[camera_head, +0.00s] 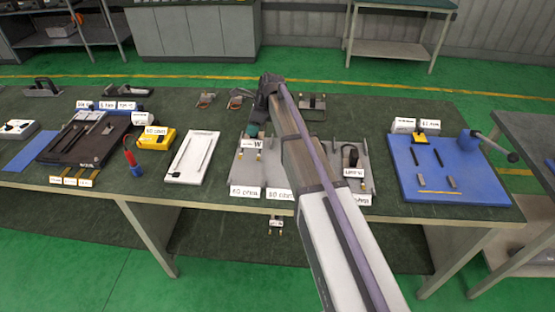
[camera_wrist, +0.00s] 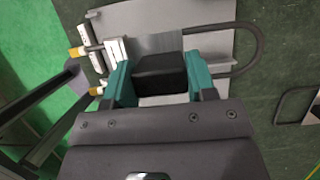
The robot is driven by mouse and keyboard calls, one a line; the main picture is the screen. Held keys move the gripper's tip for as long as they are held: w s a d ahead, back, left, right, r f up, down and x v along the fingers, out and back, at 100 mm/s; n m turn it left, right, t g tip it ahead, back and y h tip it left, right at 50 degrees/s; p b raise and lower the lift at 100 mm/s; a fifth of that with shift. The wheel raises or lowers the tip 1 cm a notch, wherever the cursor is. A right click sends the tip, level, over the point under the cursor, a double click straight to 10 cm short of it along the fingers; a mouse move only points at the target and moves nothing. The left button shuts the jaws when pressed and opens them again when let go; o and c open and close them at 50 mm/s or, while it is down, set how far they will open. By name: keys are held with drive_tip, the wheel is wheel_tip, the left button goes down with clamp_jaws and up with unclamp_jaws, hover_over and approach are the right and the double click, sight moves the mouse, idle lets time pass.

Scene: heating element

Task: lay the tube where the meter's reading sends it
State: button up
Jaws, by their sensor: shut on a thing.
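In the wrist view my gripper (camera_wrist: 162,82) has its teal fingers closed on a black block (camera_wrist: 160,73). A dark U-shaped tube (camera_wrist: 259,42) runs under or beside this block, with its bend at the right and brass-coloured tips at the left; the block looks like part of it. In the head view my gripper (camera_head: 256,128) is over the grey plate (camera_head: 243,178) at the table's middle, and my arm hides much there. A yellow meter (camera_head: 157,138) stands to the left with a white label; its reading is too small to tell.
Red and blue probe-like pieces (camera_head: 131,158) stand by the meter. A white tray (camera_head: 178,176), a black tray (camera_head: 65,157) and a blue board (camera_head: 480,185) with a vise-like fixture (camera_head: 475,140) take up the table. Small labels front the grey plate.

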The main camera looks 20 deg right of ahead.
drive_tip(key=b+x, duration=0.4)
drive_tip(key=d+b+x, duration=0.1)
drive_tip(key=b+x, duration=0.1)
drive_tip(key=x, duration=0.1)
drive_tip(key=shift+s+d+f+b, duration=0.1)
drive_tip(key=shift+s+f+b, duration=0.2)
drive_tip(key=shift+b, duration=0.1)
drive_tip(key=shift+r, duration=0.15)
wheel_tip(320, 180, down, 4)
drive_tip(key=b, duration=0.3)
drive_tip(key=shift+b, duration=0.4)
drive_tip(key=shift+r+p, duration=0.3)
drive_tip(key=shift+c, duration=0.5)
drive_tip(key=shift+f, duration=0.2)
drive_tip(key=o, duration=1.1)
drive_tip(key=shift+o, duration=0.2)
